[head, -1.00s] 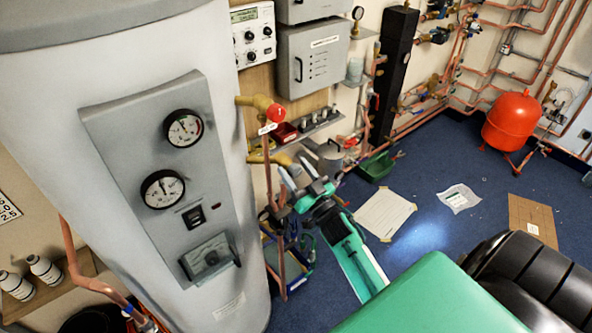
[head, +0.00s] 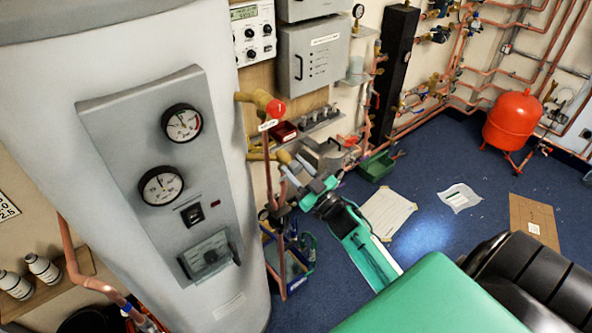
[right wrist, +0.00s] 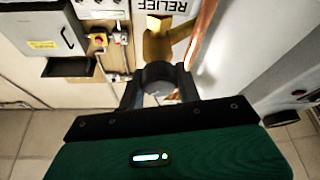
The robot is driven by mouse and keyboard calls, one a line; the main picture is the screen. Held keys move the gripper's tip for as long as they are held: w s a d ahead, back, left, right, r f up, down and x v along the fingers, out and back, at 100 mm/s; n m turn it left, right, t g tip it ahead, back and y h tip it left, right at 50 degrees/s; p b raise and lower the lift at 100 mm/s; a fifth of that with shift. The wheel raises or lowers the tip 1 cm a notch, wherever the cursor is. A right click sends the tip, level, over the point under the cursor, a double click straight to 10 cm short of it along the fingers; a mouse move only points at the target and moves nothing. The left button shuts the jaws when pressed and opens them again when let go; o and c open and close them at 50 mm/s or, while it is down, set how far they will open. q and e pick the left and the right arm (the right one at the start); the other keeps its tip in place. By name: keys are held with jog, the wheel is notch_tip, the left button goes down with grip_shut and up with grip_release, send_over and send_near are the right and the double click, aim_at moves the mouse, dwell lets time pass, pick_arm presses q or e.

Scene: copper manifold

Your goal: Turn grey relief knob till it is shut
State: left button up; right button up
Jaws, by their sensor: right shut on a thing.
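The grey relief knob (right wrist: 158,72) sits at the end of a brass valve body (right wrist: 160,42), below a white label reading RELIEF (right wrist: 176,7) in the right wrist view. My right gripper (right wrist: 159,92) has one finger on each side of the knob and is shut on it. In the head view the knob (head: 283,157) is small and partly hidden by my right gripper (head: 297,169), beside the brass valve on the pipe right of the big cylinder. The knob's turn angle cannot be read. My left gripper is not in view.
A white cylinder (head: 60,130) with gauges stands close on the left. A red-knobbed brass valve (head: 262,101) is just above the relief valve. Copper pipe and a blue tool tote (head: 295,268) lie below. A green tray (head: 376,167) and papers are on the blue floor.

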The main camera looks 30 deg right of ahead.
jog(key=n+g+y, duration=0.1)
jog(key=n, duration=0.2)
jog(key=n+y, duration=0.1)
jog(key=n, duration=0.2)
jog(key=shift+n+g+y, duration=0.3)
jog(key=shift+g+y, duration=0.1)
jog(key=shift+f+n+g+y, duration=0.1)
jog(key=shift+n+g+y, duration=0.25)
jog(key=shift+n, duration=0.85)
jog(key=shift+n+g+y, duration=0.25)
jog(key=shift+n+g, duration=0.2)
jog(key=shift+n, duration=0.75)
jog(key=shift+a+n, duration=0.1)
jog(key=shift+n, duration=0.2)
jog(key=o, duration=1)
